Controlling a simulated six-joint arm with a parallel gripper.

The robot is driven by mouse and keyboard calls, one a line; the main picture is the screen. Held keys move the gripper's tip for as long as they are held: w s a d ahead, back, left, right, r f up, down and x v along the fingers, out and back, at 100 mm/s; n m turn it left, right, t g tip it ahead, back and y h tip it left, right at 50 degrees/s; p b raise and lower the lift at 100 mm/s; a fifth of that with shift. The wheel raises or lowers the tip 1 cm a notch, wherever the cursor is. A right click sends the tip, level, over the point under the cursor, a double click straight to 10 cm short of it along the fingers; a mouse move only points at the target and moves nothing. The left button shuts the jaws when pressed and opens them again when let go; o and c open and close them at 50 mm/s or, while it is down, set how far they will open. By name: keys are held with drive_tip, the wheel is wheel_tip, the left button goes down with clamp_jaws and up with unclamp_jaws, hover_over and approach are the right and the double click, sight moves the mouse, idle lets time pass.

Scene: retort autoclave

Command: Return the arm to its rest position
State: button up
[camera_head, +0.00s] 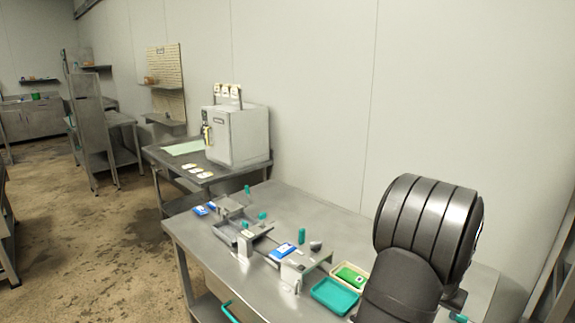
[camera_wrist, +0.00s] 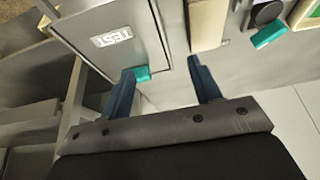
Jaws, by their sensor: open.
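My gripper (camera_wrist: 161,66) shows in the wrist view with its two dark blue fingers spread apart and nothing held between them. A teal piece (camera_wrist: 143,73) appears right by the left fingertip; I cannot tell whether they touch. Beyond the fingers is a grey metal panel with a white TEST label (camera_wrist: 111,36), seen upside down. In the head view my dark, rounded arm links fill the lower right, over the steel bench (camera_head: 345,224). The gripper itself cannot be made out there.
The bench carries metal fixtures (camera_head: 303,262) with teal handles, blue packs (camera_head: 284,250), a teal tray (camera_head: 335,296) and a cream tray with a green pack (camera_head: 350,275). A white machine (camera_head: 236,135) stands on the table behind. The wall runs close along the bench's back.

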drive_tip(key=s+r, duration=0.1)
drive_tip(key=s+d+r, duration=0.1)
drive_tip(key=s, duration=0.1)
drive_tip(key=shift+d, duration=0.2)
drive_tip(key=w+a+n, duration=0.2)
drive_tip(key=w+a, duration=0.2)
drive_tip(key=a, duration=0.9)
drive_tip(key=w+a+n+y, duration=0.1)
drive_tip(key=w+a, duration=0.4)
drive_tip(key=a, duration=0.9)
drive_tip(key=w+a+n+t+y, duration=0.1)
drive_tip(key=w+a+n, duration=0.2)
drive_tip(key=a, duration=1)
drive_tip(key=shift+w+a, duration=0.15)
drive_tip(key=shift+w, duration=0.65)
